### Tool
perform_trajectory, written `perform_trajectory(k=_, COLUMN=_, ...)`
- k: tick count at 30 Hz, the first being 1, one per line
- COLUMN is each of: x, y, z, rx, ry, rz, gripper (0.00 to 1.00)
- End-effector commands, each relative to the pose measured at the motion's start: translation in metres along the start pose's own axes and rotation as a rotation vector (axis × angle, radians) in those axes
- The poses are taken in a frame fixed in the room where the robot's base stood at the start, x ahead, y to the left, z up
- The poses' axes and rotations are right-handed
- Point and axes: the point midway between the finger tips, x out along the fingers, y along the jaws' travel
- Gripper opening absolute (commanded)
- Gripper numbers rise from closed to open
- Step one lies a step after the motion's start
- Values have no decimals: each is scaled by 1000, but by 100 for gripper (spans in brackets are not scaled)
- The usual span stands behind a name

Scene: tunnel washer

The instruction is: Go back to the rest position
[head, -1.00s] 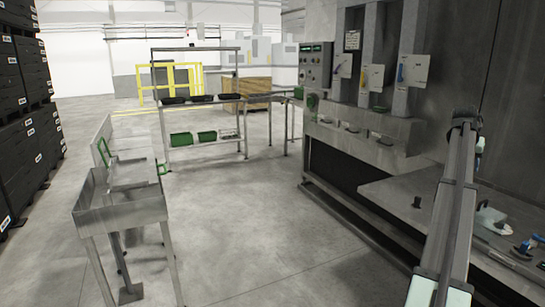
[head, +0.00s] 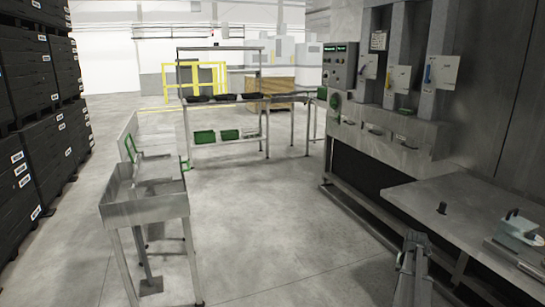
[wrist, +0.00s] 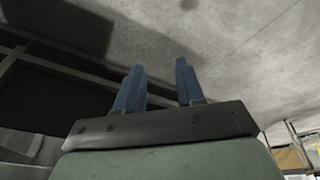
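My gripper (wrist: 158,66) shows in the wrist view with two blue fingers standing apart and nothing between them. It is open and empty. Beyond the fingers is a grey, mottled surface. In the head view, part of my arm rises at the bottom right, in front of the steel worktop (head: 425,194); I cannot make out the fingers there.
A steel sink stand (head: 145,209) is at the left, beside stacked black crates (head: 35,150). A shelf rack (head: 230,145) with black and green bins stands behind. The grey machine (head: 400,130) with a control box (head: 340,66) lines the right. The middle floor is clear.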

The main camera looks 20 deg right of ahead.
Motion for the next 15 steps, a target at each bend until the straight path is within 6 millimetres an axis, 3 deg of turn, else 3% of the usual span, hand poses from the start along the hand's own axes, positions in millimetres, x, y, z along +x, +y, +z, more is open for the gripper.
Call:
perform_trajectory(k=1, x=14, y=-16, z=24, rx=-20, ry=-24, rz=-11, gripper=38)
perform_trajectory(k=6, x=53, y=-62, z=86, rx=-76, ry=-95, rz=-40, gripper=38)
perform_trajectory(k=15, x=106, y=-128, z=204, rx=-184, ry=-232, rz=-74, gripper=38)
